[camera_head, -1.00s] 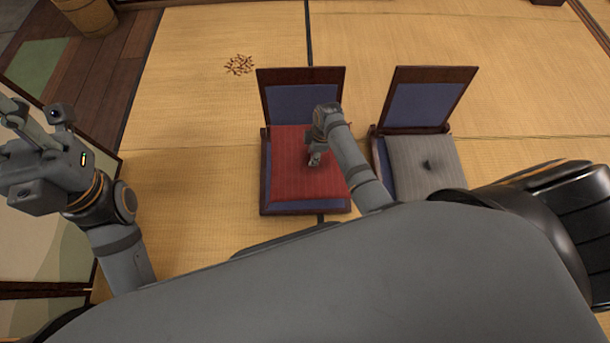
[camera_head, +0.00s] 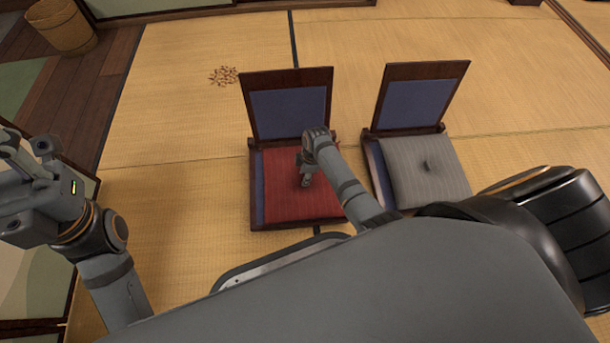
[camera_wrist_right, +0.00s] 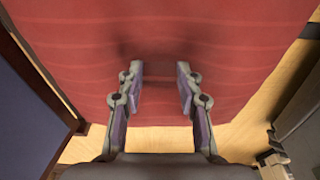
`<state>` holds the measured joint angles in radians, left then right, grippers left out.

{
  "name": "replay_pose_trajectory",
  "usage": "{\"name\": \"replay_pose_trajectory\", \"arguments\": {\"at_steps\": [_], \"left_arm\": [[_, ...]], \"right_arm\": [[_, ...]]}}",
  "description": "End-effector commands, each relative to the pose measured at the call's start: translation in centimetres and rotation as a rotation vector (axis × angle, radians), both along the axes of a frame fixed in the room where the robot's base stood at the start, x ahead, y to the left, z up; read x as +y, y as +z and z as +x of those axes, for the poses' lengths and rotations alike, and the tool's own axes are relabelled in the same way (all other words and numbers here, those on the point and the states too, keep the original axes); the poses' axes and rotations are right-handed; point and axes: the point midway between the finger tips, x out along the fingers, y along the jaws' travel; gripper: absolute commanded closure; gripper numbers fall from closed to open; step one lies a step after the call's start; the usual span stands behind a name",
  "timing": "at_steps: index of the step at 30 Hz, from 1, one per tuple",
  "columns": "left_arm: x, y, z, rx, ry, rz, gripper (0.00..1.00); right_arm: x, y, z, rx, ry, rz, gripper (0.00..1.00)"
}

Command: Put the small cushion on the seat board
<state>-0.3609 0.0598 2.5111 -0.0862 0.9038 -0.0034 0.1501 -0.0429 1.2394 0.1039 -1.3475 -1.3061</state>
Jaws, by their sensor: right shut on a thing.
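A red cushion (camera_head: 282,208) lies over the seat board (camera_head: 257,190) of the left legless chair, leaving a strip of the board's blue surface bare along its left side. My right gripper (camera_head: 305,180) points down at the cushion's middle and is shut on it. In the right wrist view, red cloth (camera_wrist_right: 225,60) fills most of the picture around my right gripper (camera_wrist_right: 160,78); what is between its fingers is not clear. Whether the cushion touches the board cannot be told. My left gripper (camera_head: 18,160) is at the left edge, away from the chairs, its fingers partly cut off.
A second legless chair (camera_head: 415,100) stands at right with a grey cushion (camera_head: 428,185) that has a dark knob. A small brown pile (camera_head: 223,76) lies on the tatami behind. A wooden bucket (camera_head: 62,28) stands far left. The tatami left of the chairs is clear.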

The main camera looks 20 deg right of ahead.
Motion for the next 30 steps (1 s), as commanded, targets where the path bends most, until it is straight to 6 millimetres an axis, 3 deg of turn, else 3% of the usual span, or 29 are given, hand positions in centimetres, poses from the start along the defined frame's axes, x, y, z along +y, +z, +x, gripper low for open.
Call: {"name": "replay_pose_trajectory", "arguments": {"at_steps": [1, 2, 6, 17, 30], "left_arm": [[0.0, 0.0, 0.0, 0.0, 0.0, 0.0, 0.65], [0.0, 0.0, 0.0, 0.0, 0.0, 0.0, 0.65], [0.0, 0.0, 0.0, -0.001, -0.001, -0.001, 0.65], [0.0, 0.4, 0.0, 0.0, -0.001, -0.001, 0.65], [0.7, 7.2, -0.5, -0.019, -0.031, -0.031, 0.65]], "right_arm": [[0.0, -0.1, 0.0, 0.0, 0.0, 0.0, 1.0], [0.0, -0.2, 0.0, 0.0, 0.0, 0.0, 0.62], [0.0, -0.1, 0.0, 0.0, 0.0, 0.0, 0.43], [0.0, 0.6, 0.0, 0.0, 0.0, 0.0, 0.42], [-1.4, 10.3, -0.4, 0.0, 0.0, -0.001, 0.42]]}}
